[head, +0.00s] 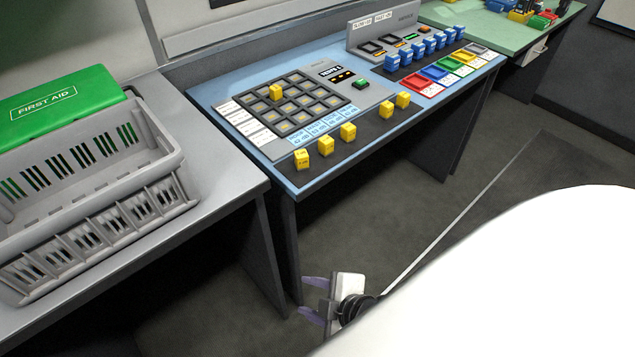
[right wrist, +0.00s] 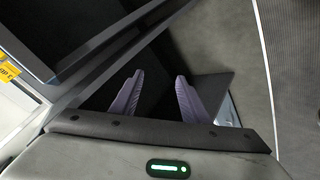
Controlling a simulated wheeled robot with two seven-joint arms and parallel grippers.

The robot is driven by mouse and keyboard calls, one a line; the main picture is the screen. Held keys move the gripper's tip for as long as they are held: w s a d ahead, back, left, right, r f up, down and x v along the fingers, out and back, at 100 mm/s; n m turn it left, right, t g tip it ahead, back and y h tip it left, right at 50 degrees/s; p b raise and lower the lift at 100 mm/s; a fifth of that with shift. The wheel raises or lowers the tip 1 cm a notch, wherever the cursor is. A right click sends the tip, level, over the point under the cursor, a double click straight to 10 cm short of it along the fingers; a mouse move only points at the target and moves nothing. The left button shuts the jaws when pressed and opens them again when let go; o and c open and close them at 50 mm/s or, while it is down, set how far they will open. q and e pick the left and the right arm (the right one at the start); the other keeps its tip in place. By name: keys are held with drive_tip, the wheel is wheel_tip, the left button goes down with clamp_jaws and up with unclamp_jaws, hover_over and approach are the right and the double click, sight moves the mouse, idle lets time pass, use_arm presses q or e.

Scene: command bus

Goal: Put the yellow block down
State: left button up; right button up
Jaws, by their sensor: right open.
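One yellow block (head: 276,91) sits on the dark grid panel (head: 317,126) of the blue-topped table. Several more yellow blocks, among them the nearest one (head: 301,159), stand in a row on the dark strip along the table's front edge, with a gap in the middle. My right gripper (head: 308,298) is low in front of the table, below its top and apart from every block. In the right wrist view its fingers (right wrist: 160,75) are spread with nothing between them. A yellow printed patch (right wrist: 8,70) shows at that view's left edge. My left gripper is not in view.
A grey crate (head: 172,147) and a green first aid box (head: 62,107) stand on the left desk. Blue blocks (head: 391,61) and coloured trays (head: 421,81) are at the table's far right. Open floor (head: 380,225) lies in front.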

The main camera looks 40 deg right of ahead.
drive_tip(key=s+a+f+m, duration=0.2)
drive_tip(key=s+f+m, duration=0.2)
drive_tip(key=m, duration=0.5)
drive_tip(key=shift+s+y, duration=0.3)
drive_tip(key=shift+s, duration=0.3)
idle(0.3)
